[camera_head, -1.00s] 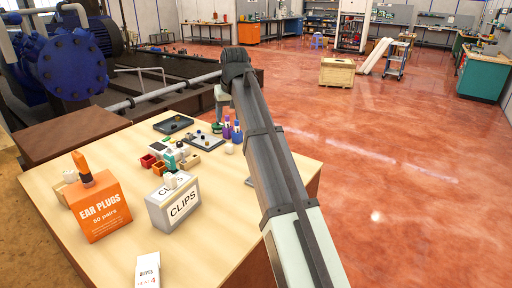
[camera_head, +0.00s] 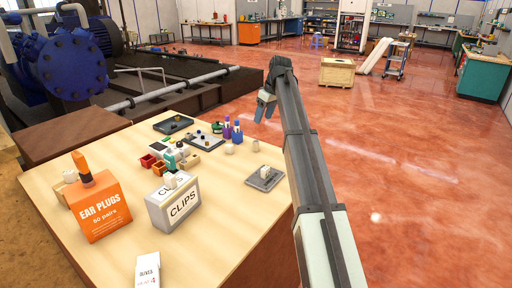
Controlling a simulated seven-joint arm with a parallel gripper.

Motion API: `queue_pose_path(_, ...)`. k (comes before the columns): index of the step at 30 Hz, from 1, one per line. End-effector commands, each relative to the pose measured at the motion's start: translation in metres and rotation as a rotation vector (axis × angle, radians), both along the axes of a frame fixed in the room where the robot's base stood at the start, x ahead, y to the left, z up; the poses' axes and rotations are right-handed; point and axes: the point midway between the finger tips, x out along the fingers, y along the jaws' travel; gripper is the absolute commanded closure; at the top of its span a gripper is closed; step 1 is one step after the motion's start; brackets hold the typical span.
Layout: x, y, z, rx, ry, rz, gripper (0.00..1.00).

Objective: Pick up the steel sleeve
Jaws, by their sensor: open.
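My gripper (camera_head: 265,108) hangs over the far right part of the wooden table (camera_head: 120,245), its two pale fingers apart and empty. I cannot pick out the steel sleeve for sure; the small parts are too tiny to tell. Candidates are the small parts on the grey plate (camera_head: 199,143) and on the dark tray (camera_head: 164,127), both to the left of my gripper. A grey pad (camera_head: 258,183) at the table's right side carries a small whitish block (camera_head: 265,171). A small pale round piece (camera_head: 229,149) stands on the table below my gripper in the picture.
Purple bottle (camera_head: 227,131) and blue bottle (camera_head: 237,135) stand close below left of my gripper. Bare tabletop lies around the grey pad.

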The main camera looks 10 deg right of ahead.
Motion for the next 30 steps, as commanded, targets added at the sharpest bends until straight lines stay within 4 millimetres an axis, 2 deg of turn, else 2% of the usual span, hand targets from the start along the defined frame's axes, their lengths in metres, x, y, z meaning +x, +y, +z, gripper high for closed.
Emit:
queue_pose_path(6,-0.003,0.003,0.0,-0.028,-0.043,0.222,0.41)
queue_pose_path(14,-0.002,0.005,-0.008,-0.04,-0.057,0.278,0.41)
queue_pose_path(20,0.002,0.011,-0.034,-0.039,-0.055,0.276,0.41)
queue_pose_path(27,0.009,0.02,-0.072,-0.04,-0.055,0.275,0.41)
queue_pose_path(30,0.01,0.022,-0.08,-0.039,-0.056,0.275,0.41)
